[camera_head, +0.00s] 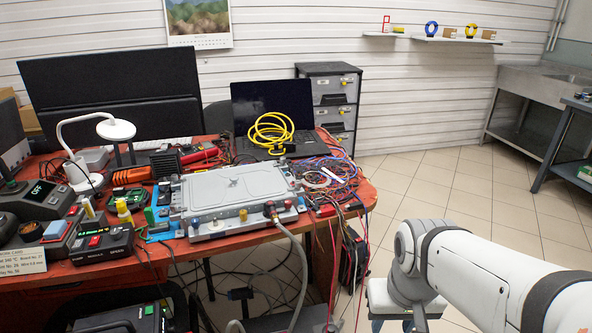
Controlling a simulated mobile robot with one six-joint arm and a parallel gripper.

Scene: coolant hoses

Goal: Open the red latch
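A grey flat unit (232,188) lies on the red-topped table. A grey hose (299,262) runs from near the red fitting down off the table's front edge. My white arm (480,275) is at the lower right, apart from the table. My gripper is not in view.
The table (45,285) is crowded with tools, a lamp (115,130), a laptop (272,105) and a coiled yellow cable (271,131). Tangled wires (330,180) spread at its right end and hang over the edge. The tiled floor (440,185) to the right is clear.

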